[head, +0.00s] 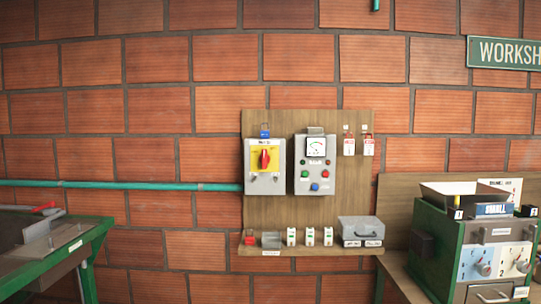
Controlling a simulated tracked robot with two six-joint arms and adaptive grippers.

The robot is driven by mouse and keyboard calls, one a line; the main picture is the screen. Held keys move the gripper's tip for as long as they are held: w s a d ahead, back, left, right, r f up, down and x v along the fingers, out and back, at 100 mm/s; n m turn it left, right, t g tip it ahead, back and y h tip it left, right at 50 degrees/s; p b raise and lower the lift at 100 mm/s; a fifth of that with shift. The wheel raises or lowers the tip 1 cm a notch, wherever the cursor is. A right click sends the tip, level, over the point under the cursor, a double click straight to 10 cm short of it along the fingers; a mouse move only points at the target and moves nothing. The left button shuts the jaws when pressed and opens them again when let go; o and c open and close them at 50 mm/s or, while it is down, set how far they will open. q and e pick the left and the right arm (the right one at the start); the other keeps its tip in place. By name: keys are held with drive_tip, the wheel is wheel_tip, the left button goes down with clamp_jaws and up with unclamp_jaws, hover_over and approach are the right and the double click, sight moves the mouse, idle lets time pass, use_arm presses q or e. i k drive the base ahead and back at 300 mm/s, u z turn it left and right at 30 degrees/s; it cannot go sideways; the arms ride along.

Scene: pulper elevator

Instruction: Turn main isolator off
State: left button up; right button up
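The main isolator (264,167) is a grey box on a wooden board on the brick wall, near the middle of the head view. It has a yellow plate with a red rotary handle (264,159), which looks upright. A blue item (265,131) sits at its top edge. The lettering on the box is too small to read surely. Neither of my grippers shows in the head view.
A grey control box (314,164) with a gauge and buttons is right of the isolator. Red-and-white tags (349,146) hang further right. A shelf (290,251) below holds small items and a grey case (360,229). Green machines stand left (91,243) and right (450,255).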

sight(265, 159)
drive_tip(key=z, duration=0.1)
drive_tip(key=i, duration=1.15)
drive_tip(key=u, duration=0.5)
drive_tip(key=i, duration=0.75)
drive_tip(key=u, duration=0.6)
drive_tip(key=k, duration=0.85)
drive_tip(key=u, duration=0.2)
drive_tip(key=i, duration=0.9)
drive_tip(key=z, duration=0.1)
